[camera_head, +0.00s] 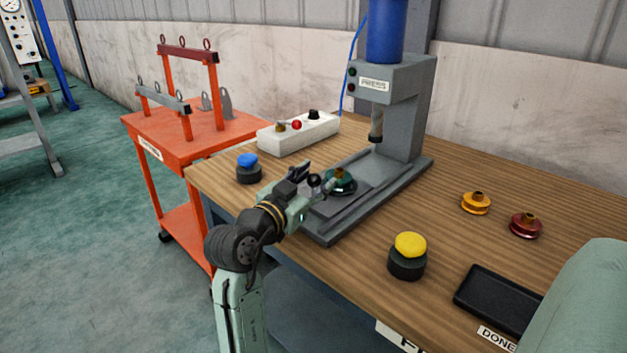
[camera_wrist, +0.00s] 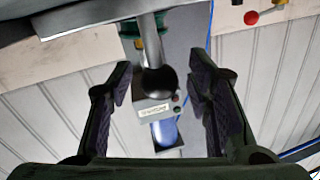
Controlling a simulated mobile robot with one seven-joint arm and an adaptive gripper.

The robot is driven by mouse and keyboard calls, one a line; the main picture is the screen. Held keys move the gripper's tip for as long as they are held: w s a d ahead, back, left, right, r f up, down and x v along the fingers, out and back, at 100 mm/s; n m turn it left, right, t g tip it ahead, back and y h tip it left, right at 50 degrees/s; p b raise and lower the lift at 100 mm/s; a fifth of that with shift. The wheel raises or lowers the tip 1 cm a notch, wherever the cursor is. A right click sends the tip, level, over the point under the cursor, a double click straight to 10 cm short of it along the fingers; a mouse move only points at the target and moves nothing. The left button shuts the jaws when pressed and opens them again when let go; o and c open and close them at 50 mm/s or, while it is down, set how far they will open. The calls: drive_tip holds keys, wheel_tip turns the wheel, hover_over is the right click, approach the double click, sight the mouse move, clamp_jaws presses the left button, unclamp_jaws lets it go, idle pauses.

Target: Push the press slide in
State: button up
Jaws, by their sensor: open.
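The grey press (camera_head: 392,95) with a blue cylinder stands at the back of the wooden table. Its slide (camera_head: 330,207) sits in the base and carries a green wheel-like part (camera_head: 342,187) near its front end. A black ball knob (camera_head: 313,180) on a metal rod sticks out at the slide's front. My gripper (camera_head: 303,178) is at this knob, open. In the wrist view the knob (camera_wrist: 156,82) shows between the two spread fingers, with visible room on both sides. The green part (camera_wrist: 130,28) is partly hidden there behind the slide and rod.
A blue button (camera_head: 247,163) is left of my gripper and a yellow button (camera_head: 409,246) right of the press. A white box (camera_head: 300,135) stands behind. Orange (camera_head: 476,204) and red (camera_head: 525,226) wheels and a black tray (camera_head: 495,299) lie right. An orange trolley (camera_head: 190,130) stands left.

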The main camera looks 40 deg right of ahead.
drive_tip(key=v, duration=1.2)
